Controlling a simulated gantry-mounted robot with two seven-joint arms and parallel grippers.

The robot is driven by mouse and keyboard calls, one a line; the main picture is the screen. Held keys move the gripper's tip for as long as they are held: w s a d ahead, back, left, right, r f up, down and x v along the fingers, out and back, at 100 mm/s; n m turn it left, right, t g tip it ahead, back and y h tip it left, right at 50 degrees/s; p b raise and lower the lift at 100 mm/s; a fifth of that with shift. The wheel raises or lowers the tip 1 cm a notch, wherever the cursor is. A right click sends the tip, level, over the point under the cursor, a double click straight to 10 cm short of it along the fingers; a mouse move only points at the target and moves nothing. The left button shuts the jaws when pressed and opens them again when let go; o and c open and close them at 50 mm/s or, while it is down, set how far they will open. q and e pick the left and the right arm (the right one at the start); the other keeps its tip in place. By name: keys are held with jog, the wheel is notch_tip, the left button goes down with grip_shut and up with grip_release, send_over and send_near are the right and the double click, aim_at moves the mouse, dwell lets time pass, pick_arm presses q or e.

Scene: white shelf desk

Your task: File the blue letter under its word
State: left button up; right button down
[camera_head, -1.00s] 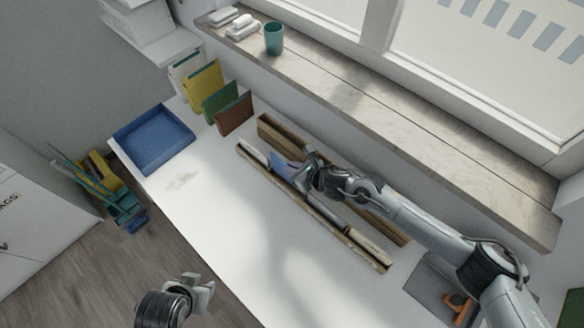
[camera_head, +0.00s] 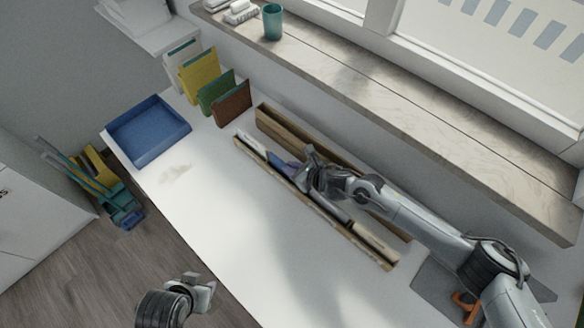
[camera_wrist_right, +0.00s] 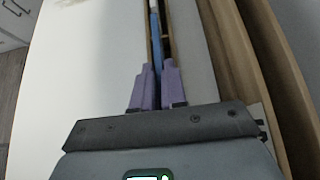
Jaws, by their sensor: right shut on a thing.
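The blue letter (camera_wrist_right: 159,42) stands on edge between the purple fingertips of my right gripper (camera_wrist_right: 157,88) in the right wrist view. In the head view my right gripper (camera_head: 298,168) is over the front wooden trough (camera_head: 317,207), shut on the letter. Only a small blue part of the letter (camera_head: 274,160) shows there; it sits low, between the trough's walls. Pale cards or dividers (camera_head: 372,242) lie along the trough, and I cannot read any word on them. My left gripper (camera_head: 203,291) is above the desk's front edge, away from the trough; its jaw opening is unclear.
A second wooden trough (camera_head: 279,123) runs close behind the first. A blue tray (camera_head: 150,155) and upright yellow (camera_head: 200,76), green (camera_head: 217,94) and brown (camera_head: 232,104) folders stand at the far left. A teal cup (camera_head: 272,22) is on the sill. The desk's front is clear.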

jog(key=shift+f, duration=0.2)
jog(key=c, duration=1.1)
grip_release()
jog(key=shift+s+d+r, duration=0.35)
jog(key=shift+d+r, duration=0.1)
jog(key=v, duration=0.9)
jog(key=shift+s+d+p, duration=0.15)
jog(key=shift+s+p, duration=0.05)
jog(key=shift+p, duration=0.1)
